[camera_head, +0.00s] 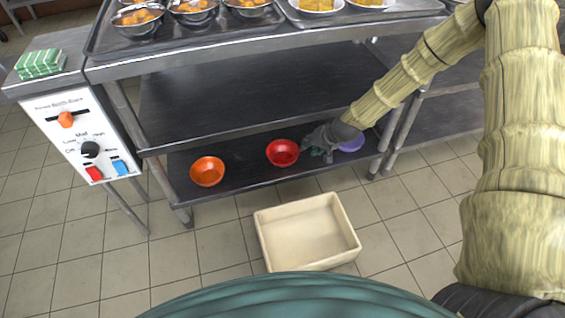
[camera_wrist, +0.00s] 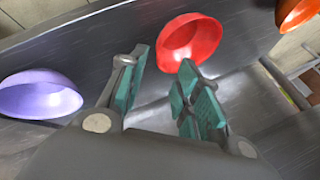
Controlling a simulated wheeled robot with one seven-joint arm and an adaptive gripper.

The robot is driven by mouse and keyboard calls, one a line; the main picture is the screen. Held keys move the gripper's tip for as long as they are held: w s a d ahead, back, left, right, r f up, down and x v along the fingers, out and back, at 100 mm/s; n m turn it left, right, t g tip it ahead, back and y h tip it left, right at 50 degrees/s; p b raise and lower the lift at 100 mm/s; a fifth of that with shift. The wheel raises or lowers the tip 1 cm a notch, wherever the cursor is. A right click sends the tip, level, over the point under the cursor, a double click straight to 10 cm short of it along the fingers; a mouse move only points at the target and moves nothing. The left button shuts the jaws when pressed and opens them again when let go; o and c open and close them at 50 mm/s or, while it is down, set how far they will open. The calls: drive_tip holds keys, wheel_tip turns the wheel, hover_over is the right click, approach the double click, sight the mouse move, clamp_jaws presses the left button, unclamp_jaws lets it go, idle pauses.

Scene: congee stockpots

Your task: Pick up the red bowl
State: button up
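The red bowl (camera_head: 283,152) sits upright on the lower shelf of the metal table, in the middle of the head view. It also shows in the wrist view (camera_wrist: 190,40), just beyond my fingertips. My gripper (camera_head: 318,142) is right of the red bowl in the head view, between it and the purple bowl. In the wrist view its two teal-padded fingers (camera_wrist: 165,85) stand apart with nothing between them. I cannot tell from the head view whether a finger touches the red bowl's rim.
An orange bowl (camera_head: 207,171) is left on the same shelf (camera_head: 240,187), and a purple bowl (camera_head: 352,143) is partly behind my gripper. A middle shelf (camera_head: 240,95) hangs above. A cream bin (camera_head: 263,240) stands on the floor in front. Filled metal bowls (camera_head: 137,20) are on top.

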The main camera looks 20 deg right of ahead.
drive_tip(key=b, duration=0.2)
approach(292, 156)
drive_tip(key=shift+w+d, duration=0.15)
drive_tip(key=shift+d, duration=0.1)
drive_tip(key=b+x, duration=0.1)
drive_tip(key=x, duration=0.1)
drive_tip(key=b+x, duration=0.1)
drive_tip(key=x, duration=0.1)
drive_tip(key=shift+a+f, duration=0.4)
drive_tip(key=shift+f, duration=0.1)
drive_tip(key=shift+r, duration=0.1)
drive_tip(key=shift+c, duration=0.2)
clamp_jaws()
